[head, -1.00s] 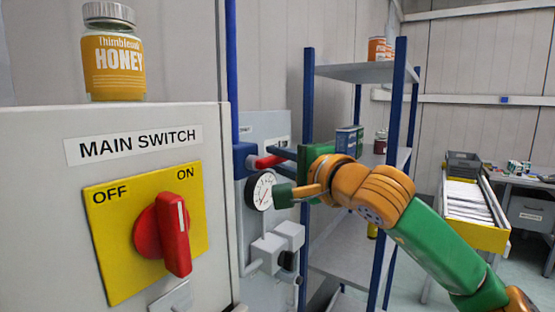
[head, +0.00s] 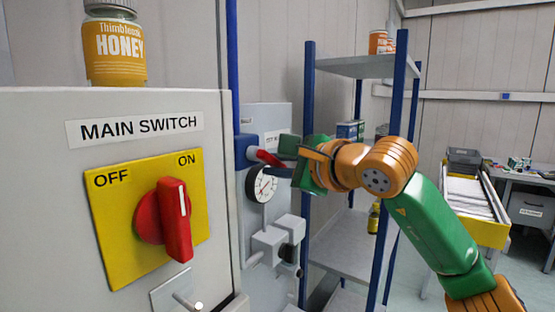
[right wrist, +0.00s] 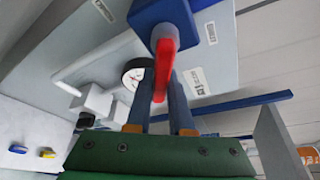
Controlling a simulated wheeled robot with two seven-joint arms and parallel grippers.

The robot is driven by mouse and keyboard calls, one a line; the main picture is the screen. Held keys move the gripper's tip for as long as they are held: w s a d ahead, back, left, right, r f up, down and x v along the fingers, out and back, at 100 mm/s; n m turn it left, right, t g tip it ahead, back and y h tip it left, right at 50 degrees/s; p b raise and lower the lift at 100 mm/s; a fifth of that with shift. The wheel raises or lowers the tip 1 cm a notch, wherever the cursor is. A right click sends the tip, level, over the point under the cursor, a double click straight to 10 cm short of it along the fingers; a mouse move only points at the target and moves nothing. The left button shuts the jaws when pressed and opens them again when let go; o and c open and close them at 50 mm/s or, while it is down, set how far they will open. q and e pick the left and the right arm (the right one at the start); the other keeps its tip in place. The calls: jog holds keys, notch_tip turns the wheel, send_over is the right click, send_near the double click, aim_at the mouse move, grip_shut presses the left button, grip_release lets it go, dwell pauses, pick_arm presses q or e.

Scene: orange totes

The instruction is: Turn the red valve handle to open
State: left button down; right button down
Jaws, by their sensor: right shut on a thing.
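The red valve handle (head: 268,158) sticks out from a blue valve body (head: 241,147) on a blue vertical pipe, and slopes down to the right. In the right wrist view the red handle (right wrist: 163,62) runs between my two fingers, below the blue valve body (right wrist: 165,14). My right gripper (head: 283,160) is shut on the outer part of the handle, and it also shows in the right wrist view (right wrist: 161,100). The handle's end is partly hidden by the fingers in the head view. My left gripper is not in view.
A round gauge (head: 262,184) sits just below the handle, with grey boxes (head: 278,238) under it. A main switch cabinet (head: 50,220) with a honey jar (head: 114,48) stands at the left. A shelf rack (head: 309,75) with blue posts stands close behind my right gripper.

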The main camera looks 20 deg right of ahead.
jog(key=shift+s+a+f+m+g+y+p, duration=0.35)
jog(key=shift+a+m+g+y, duration=0.3)
jog(key=shift+m, duration=0.7)
jog(key=shift+s+a+f+m+g+y+p, duration=0.35)
jog(key=shift+m+g, duration=0.4)
jog(key=shift+m, duration=0.55)
jog(key=shift+s+a+f+m+g+y+p, duration=0.25)
jog(key=shift+s+a+m+g+y, duration=0.35)
jog(key=shift+m, duration=0.75)
jog(key=shift+w, duration=0.1)
jog(key=c, duration=0.8)
grip_release()
